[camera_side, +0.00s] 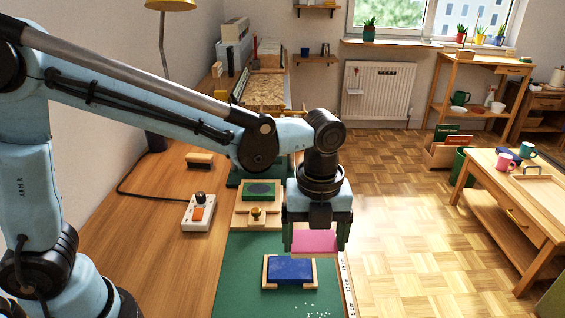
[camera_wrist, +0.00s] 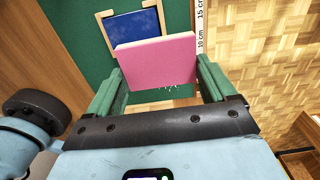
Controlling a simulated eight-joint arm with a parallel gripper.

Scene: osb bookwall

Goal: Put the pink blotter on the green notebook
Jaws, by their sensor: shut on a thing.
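My gripper (camera_side: 316,232) is shut on the pink blotter (camera_side: 315,243), a flat pink slab held between its two green fingers. In the wrist view the pink blotter (camera_wrist: 157,62) spans between the fingers, raised above the green mat. Beyond it is a blue notebook-like slab (camera_side: 290,268) in a wooden holder (camera_side: 266,272); it shows partly in the wrist view (camera_wrist: 131,27).
A small wooden stamp-like knob (camera_side: 256,214) stands in front of the green piece. A white switch box with an orange button (camera_side: 198,213) and a brush (camera_side: 199,159) are on the desk at left. A ruler strip (camera_side: 347,290) edges the green mat (camera_side: 240,290).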

